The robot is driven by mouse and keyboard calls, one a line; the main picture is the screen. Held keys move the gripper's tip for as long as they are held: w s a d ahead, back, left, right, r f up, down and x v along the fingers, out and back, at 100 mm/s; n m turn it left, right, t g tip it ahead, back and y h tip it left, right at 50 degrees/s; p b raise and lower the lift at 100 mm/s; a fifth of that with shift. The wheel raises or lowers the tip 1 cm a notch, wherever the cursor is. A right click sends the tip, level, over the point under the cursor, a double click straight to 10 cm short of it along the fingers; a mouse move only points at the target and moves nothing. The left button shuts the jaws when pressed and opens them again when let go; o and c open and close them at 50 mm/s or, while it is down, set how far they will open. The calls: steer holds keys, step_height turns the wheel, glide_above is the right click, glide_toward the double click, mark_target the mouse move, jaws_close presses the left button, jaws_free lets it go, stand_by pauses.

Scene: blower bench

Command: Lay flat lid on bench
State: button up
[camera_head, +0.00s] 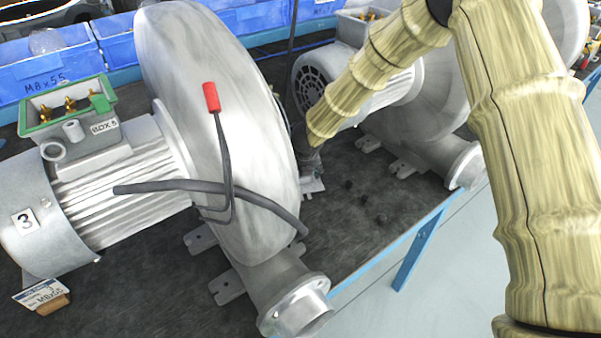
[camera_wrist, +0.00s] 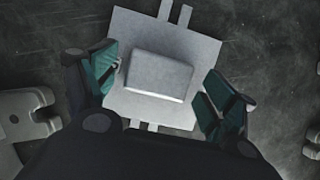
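In the wrist view, a light grey rectangular lid (camera_wrist: 161,75) lies flat on a pale square sheet (camera_wrist: 129,102) with narrow strips at its edges. The sheet lies on the dark bench top. My gripper (camera_wrist: 163,87) has its two teal-padded fingers spread wide, one on each side of the lid. I see gaps between both fingers and the lid, and nothing is held. In the head view, my gripper (camera_head: 306,157) is down between the two blowers, mostly hidden by the near blower. A sliver of the pale sheet (camera_head: 313,187) shows beside it.
The near blower (camera_head: 215,110) with its open green-rimmed terminal box (camera_head: 70,108) fills the left. The far blower (camera_head: 420,120) stands at the right. Small dark pieces (camera_head: 364,199) lie on the bench near its blue edge (camera_head: 390,250). Blue bins (camera_head: 50,70) line the back.

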steer(key=shift+r, duration=0.15)
steer(key=v, duration=1.2)
steer(key=shift+b, duration=0.3)
